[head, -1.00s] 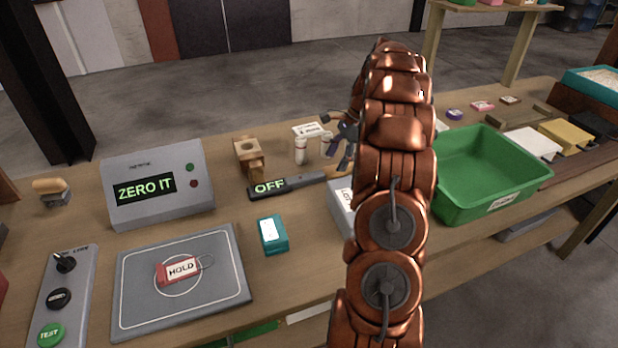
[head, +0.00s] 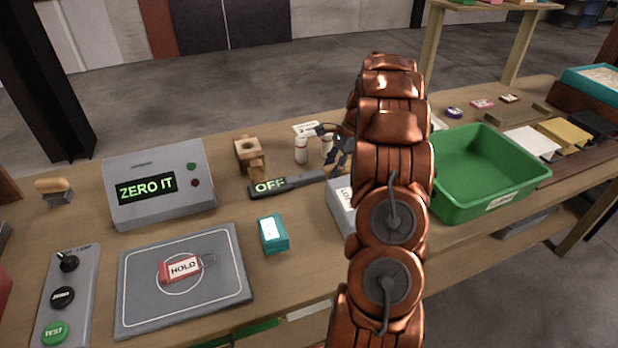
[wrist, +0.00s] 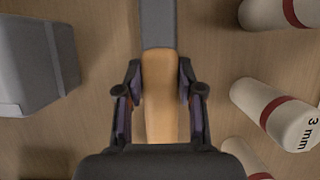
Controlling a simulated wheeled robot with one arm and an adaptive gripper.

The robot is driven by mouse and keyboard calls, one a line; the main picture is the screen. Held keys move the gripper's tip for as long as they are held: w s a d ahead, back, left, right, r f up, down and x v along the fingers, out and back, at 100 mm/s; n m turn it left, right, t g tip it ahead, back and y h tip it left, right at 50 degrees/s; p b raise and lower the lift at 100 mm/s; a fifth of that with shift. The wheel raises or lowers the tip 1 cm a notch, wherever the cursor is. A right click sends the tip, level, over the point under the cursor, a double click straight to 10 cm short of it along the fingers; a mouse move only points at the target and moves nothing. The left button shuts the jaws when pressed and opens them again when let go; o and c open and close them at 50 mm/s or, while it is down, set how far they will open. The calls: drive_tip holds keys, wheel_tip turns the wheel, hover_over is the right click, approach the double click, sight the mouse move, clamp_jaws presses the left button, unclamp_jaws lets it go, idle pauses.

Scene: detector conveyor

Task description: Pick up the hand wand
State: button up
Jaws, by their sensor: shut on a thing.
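The hand wand (head: 287,184) is a long dark grey bar with a green lit OFF display. It lies on the wooden bench behind the small teal box. In the wrist view its grey shaft (wrist: 158,22) runs up from a tan handle (wrist: 160,95). My gripper (wrist: 160,88) is shut on that handle, with one dark finger on each side. In the head view my gripper (head: 338,155) is at the right end of the wand, and my arm hides part of this area. I see no clear gap between wand and bench.
White cylinders with red bands (wrist: 277,112) stand close to the right of my gripper in the wrist view. A grey box (wrist: 32,65) is close on the left. A green bin (head: 468,205) stands right of my arm. The ZERO IT unit (head: 160,185) is at left.

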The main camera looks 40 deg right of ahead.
clamp_jaws()
wheel_tip(320, 180, up, 10)
drive_tip(key=shift+b, duration=0.95)
